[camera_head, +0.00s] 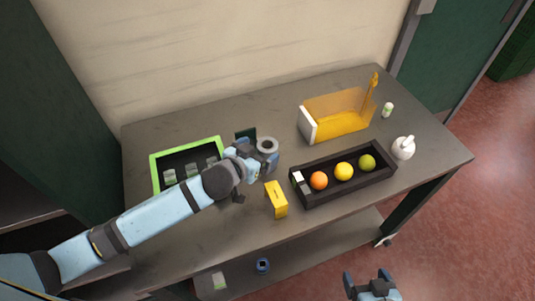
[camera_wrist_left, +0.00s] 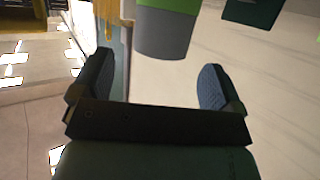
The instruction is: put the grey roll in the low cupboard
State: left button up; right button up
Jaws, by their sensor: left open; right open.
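The grey roll (camera_head: 267,144) stands on the table as a ring-like shape with its open top showing. My left gripper (camera_head: 258,154) is open right beside it, one finger on the near side of the roll. In the left wrist view the open fingers (camera_wrist_left: 155,85) are apart, with a grey rounded body with a green band (camera_wrist_left: 163,33) beyond them; I cannot tell if this is the roll. My right gripper (camera_head: 371,281) is open and empty, low in front of the table. A dark green cupboard (camera_head: 60,100) stands at the left; its low part is partly hidden by my arm.
A green-rimmed tray (camera_head: 185,146) is behind my left arm. A yellow block (camera_head: 276,200) and a black tray (camera_head: 345,190) with an orange, a yellow and a green fruit are near the front. An orange holder (camera_head: 338,115) and white bottle (camera_head: 403,147) stand right. A lower shelf (camera_head: 320,245) runs underneath.

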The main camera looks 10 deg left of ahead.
aim_at(268, 147)
pick_arm(q)
jog(key=x, duration=0.4)
jog(key=shift+w+f+p, duration=0.1)
jog(key=shift+f+p, duration=0.25)
jog(key=shift+w+d+f, duration=0.15)
jog(key=shift+w+f, duration=0.1)
jog(key=shift+w, duration=0.05)
jog(key=c, duration=1.1)
jog(key=shift+r, duration=0.1)
